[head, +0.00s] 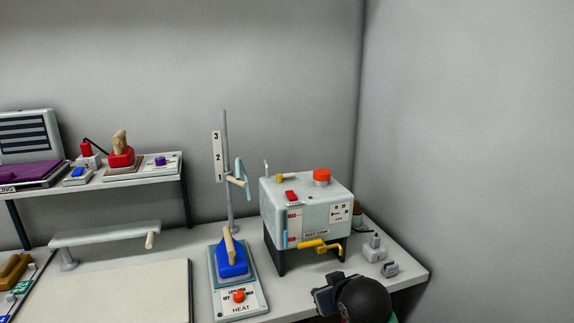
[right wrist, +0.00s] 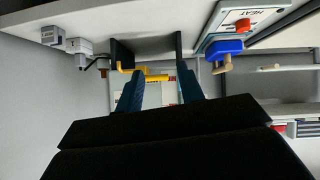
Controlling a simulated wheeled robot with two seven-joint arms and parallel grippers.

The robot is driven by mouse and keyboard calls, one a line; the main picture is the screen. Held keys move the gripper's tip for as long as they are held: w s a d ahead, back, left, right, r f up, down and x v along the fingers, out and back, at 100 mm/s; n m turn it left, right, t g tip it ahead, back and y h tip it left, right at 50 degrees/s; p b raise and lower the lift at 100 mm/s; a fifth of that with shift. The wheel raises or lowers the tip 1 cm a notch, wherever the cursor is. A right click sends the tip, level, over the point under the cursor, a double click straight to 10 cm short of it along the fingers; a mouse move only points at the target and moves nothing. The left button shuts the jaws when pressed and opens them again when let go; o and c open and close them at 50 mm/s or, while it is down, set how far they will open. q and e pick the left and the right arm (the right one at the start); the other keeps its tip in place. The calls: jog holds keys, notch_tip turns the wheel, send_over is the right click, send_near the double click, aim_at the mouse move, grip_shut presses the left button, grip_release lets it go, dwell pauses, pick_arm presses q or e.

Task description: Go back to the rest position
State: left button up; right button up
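My right gripper (head: 324,294) is low at the bottom right of the head view, seen partly with a dark rounded part of my arm beside it. In the right wrist view its two blue fingers (right wrist: 160,92) stand apart with nothing held between them. The picture there is upside down. Past the fingers is the white box machine (head: 305,210) with its yellow handle (head: 322,246); the handle also shows in the right wrist view (right wrist: 155,77). I cannot tell the exact gap from fingers to handle. My left gripper is not in view.
A blue iron (head: 232,262) rests on the heat base (head: 239,300) left of the machine. Small grey blocks (head: 374,252) stand near the table's right edge. A raised shelf (head: 150,184) holds a red iron (head: 121,157). A padded arm (head: 105,233) stands over the left table. The right wall is bare.

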jog(key=s+d+f+m+g, duration=0.1)
jog(key=s+f+g, duration=0.3)
jog(key=s+f, duration=1)
jog(key=s+d+f+m+g+p, duration=0.1)
jog(key=s+d+f+g, duration=0.2)
jog(key=s+f, duration=1.2)
jog(key=s+g, duration=0.1)
jog(key=s, duration=0.3)
jog(key=shift+s+f+h, duration=0.2)
jog(key=shift+f+h, duration=0.1)
